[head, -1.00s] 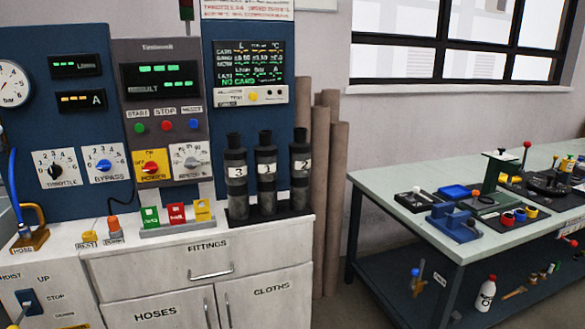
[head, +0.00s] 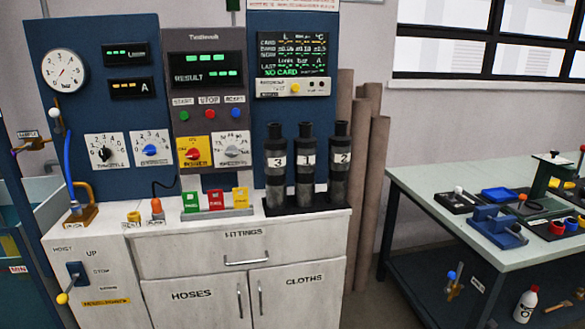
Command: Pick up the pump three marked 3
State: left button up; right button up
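Pump three (head: 275,178) is a dark upright cylinder with a black cap and a white band marked 3. It stands leftmost of three similar pumps on a black base (head: 270,209) on the cabinet top. The pump marked 1 (head: 306,182) stands in the middle and the pump marked 2 (head: 340,178) at the right. All three are upright and close together. Neither of my grippers is in the head view.
Green, red and yellow tags (head: 216,201) stand in a rack just left of the pumps. The blue panel with dials (head: 115,100) rises behind. Brown tubes (head: 372,160) lean at the right. A workbench (head: 440,190) with tools stands further right, across a floor gap.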

aim_at(275, 147)
jog(key=i+u, duration=0.35)
jog(key=i+l+u, duration=0.1)
jog(key=i+u, duration=0.15)
jog(key=u, duration=0.15)
